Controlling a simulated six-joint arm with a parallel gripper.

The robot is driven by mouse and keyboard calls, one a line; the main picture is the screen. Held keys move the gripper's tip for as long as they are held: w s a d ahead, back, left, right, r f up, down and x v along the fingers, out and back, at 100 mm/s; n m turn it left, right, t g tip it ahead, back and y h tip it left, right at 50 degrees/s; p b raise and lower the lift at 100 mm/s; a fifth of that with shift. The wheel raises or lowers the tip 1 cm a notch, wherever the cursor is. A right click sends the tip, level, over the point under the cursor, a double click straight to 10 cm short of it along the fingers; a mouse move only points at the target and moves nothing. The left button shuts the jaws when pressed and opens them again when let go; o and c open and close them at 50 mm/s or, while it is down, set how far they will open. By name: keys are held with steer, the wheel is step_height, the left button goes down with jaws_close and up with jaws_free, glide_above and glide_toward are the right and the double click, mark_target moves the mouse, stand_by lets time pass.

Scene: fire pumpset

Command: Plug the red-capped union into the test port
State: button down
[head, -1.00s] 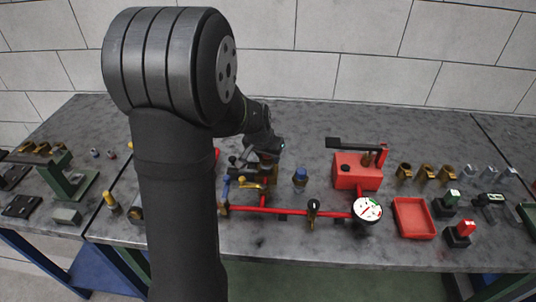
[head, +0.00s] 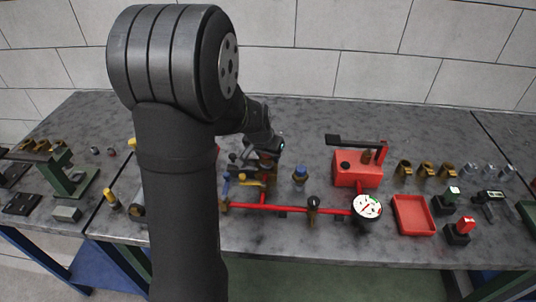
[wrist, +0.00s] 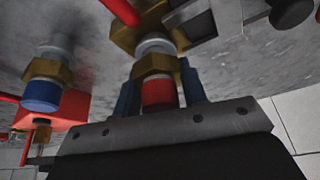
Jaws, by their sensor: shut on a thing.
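In the wrist view my gripper (wrist: 158,94) has its blue fingers shut on the sides of the red-capped union (wrist: 157,92). The union has a red cap, a brass hex collar and a silvery end pointing away from my gripper. That end lies against or just in front of a brass fitting (wrist: 125,37), which looks like the test port. I cannot tell whether the end is inside it. In the head view my gripper (head: 267,160) is over the left part of the red pipe assembly (head: 265,209), and the union is too small to make out there.
A blue-capped union (head: 300,175) stands right of my gripper; it also shows in the wrist view (wrist: 42,92). A red pump box (head: 357,170), a gauge (head: 367,207) and a red tray (head: 414,215) are further right. Bare bench lies behind the pipes.

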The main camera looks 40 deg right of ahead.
stand_by(0.3)
steer(key=c, duration=0.8)
jaws_free()
steer(key=shift+f, duration=0.1)
steer(key=shift+a, duration=0.1)
steer(key=v, duration=1.7)
steer(key=shift+r, duration=0.35)
steer(key=shift+f, duration=0.1)
steer(key=x, duration=1.7)
steer(key=shift+f, duration=0.2)
steer(key=shift+r, duration=0.1)
